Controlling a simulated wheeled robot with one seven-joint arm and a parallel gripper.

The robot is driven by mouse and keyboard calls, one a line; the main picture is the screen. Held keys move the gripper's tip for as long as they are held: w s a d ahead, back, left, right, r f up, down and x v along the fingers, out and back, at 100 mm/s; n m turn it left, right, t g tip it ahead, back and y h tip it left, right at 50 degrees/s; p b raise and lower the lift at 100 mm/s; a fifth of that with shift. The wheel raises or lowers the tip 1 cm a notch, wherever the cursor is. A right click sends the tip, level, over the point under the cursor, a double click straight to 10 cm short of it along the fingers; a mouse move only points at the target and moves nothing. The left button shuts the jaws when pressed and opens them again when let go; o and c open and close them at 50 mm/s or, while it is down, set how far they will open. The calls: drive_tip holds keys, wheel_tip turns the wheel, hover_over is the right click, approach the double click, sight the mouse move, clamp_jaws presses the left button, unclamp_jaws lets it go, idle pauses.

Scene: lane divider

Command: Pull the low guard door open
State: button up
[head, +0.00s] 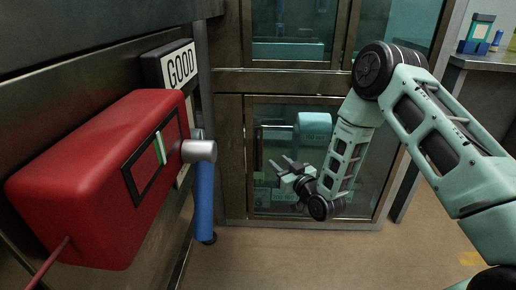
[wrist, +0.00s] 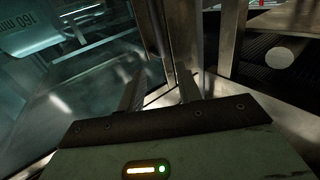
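The low guard door (head: 300,218) is a glazed panel in a brown metal frame at the lower middle of the head view. It looks closed, and no clear gap shows along its edges. I cannot clearly make out a handle.
A red box (head: 95,175) juts from the wall at left, with a blue cylinder (head: 204,200) hanging beside it. A GOOD sign (head: 180,66) is above. A teal machine part (head: 314,127) shows through the glass. A counter (head: 485,62) stands at right. Floor (head: 300,255) in front is clear.

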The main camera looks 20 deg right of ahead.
sight(259, 145)
drive_tip(key=b+x, duration=0.3)
drive_tip(key=x, duration=1.1)
drive_tip(key=shift+f, duration=0.1)
clamp_jaws()
